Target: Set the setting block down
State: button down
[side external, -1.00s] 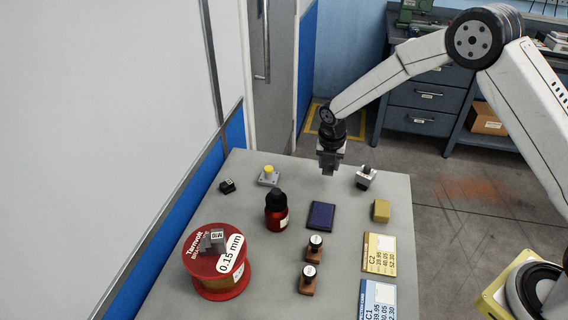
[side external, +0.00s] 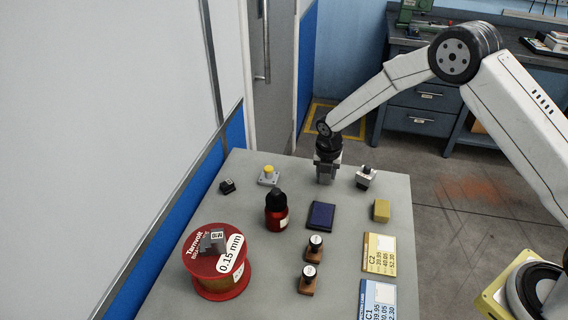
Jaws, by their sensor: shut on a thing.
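My gripper (side external: 326,180) is at the far part of the bench, pointing down, with its fingers low over or at the grey top. It is shut on a small grey block, taken as the setting block, mostly hidden by the fingers. I cannot tell whether the block's underside touches the bench. A similar grey block (side external: 212,241) with a marked label sits on top of the red spool (side external: 219,284) at the front left.
To the gripper's right is a small grey device with a black knob (side external: 365,177). A dark blue pad (side external: 321,215) and red bottle (side external: 277,217) stand in front. Stamps, a yellow block (side external: 381,210) and cards are nearer.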

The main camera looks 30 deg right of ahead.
jog(key=shift+c, duration=1.4)
grip_release()
jog(key=shift+f, duration=0.15)
jog(key=r, duration=0.4)
jog(key=s+a+r, duration=0.1)
jog(key=r, duration=0.7)
jog(key=shift+s+a+r, duration=0.1)
jog(key=shift+s+a, duration=0.05)
